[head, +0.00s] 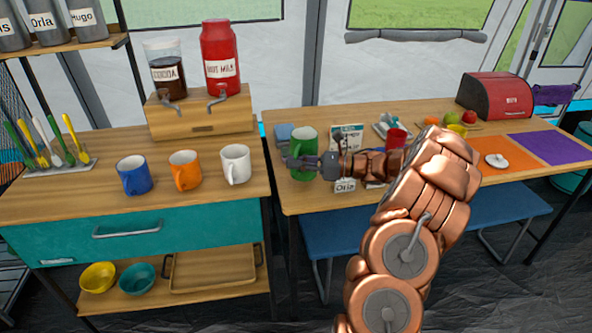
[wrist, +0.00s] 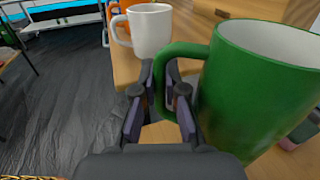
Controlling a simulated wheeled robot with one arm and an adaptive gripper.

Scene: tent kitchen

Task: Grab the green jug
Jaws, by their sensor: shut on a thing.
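The green jug (head: 303,148) stands upright near the left end of the right-hand wooden table in the head view. In the wrist view the green jug (wrist: 262,85) fills the right side, with its open rim up and its handle to the left. My gripper (head: 297,162) reaches the jug from the right in the head view. In the wrist view my gripper (wrist: 165,90) has its two fingers on either side of the handle and is shut on it. The jug's base is partly hidden.
White (head: 236,164), orange (head: 184,170) and blue (head: 134,175) mugs stand on the left counter (head: 90,200). A label reading Orla (head: 345,186), a red cup (head: 397,138) and a small carton (head: 347,136) are near my arm. A red bread bin (head: 496,96) stands at the back right.

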